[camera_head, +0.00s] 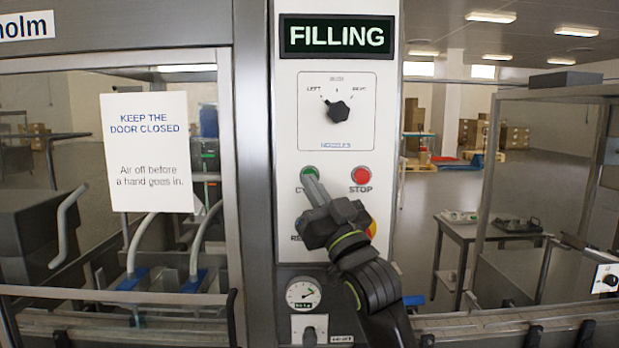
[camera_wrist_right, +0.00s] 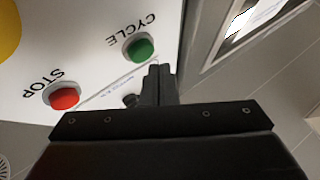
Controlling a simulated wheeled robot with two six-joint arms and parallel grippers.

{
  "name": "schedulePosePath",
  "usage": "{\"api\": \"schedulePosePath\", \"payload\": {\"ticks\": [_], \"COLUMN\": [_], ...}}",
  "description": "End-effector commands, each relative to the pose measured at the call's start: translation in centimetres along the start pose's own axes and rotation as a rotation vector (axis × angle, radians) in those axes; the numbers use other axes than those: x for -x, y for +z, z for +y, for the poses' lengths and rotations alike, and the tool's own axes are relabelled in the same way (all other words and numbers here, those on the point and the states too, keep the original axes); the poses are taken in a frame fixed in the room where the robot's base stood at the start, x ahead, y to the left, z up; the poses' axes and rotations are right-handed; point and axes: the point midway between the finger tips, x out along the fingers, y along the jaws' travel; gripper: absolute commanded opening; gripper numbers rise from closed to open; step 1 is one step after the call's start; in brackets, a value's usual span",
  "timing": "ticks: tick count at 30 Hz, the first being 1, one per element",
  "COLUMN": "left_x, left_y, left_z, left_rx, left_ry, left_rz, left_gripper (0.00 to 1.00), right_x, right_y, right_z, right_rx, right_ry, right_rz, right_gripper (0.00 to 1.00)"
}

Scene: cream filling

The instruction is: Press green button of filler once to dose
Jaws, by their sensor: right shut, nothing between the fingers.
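The green button (camera_head: 309,172) sits on the white filler panel (camera_head: 290,110), left of the red STOP button (camera_head: 361,175). In the right wrist view the green button (camera_wrist_right: 139,48) is labelled CYCLE, and the red button (camera_wrist_right: 65,97) is labelled STOP. My right gripper (camera_head: 312,182) is shut and empty, its fingertips just below the green button in the head view, hiding part of its label. In the right wrist view the fingertips (camera_wrist_right: 154,70) lie close to the button; whether they touch it I cannot tell. My left gripper is not in view.
Above the buttons are a black selector knob (camera_head: 339,111) and a FILLING display (camera_head: 337,37). My right arm hides part of the lower controls. A gauge (camera_head: 303,293) sits below. A door with a paper notice (camera_head: 148,150) stands left.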

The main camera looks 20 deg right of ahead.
Motion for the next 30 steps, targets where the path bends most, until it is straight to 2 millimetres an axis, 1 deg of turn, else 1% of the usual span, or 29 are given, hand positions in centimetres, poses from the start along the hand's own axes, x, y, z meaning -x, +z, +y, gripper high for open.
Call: {"api": "schedulePosePath", "payload": {"ticks": [15,30], "left_x": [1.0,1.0], "left_y": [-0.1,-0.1], "left_z": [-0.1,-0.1], "left_rx": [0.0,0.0], "left_ry": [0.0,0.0], "left_rz": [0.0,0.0], "left_gripper": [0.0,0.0], "right_x": [3.2,3.4], "right_y": [-2.4,-2.5], "right_z": [-2.4,-2.5], "right_rx": [-0.001,0.0], "right_ry": [0.0,0.0], "right_rz": [0.001,0.0], "right_gripper": [0.0,0.0]}}
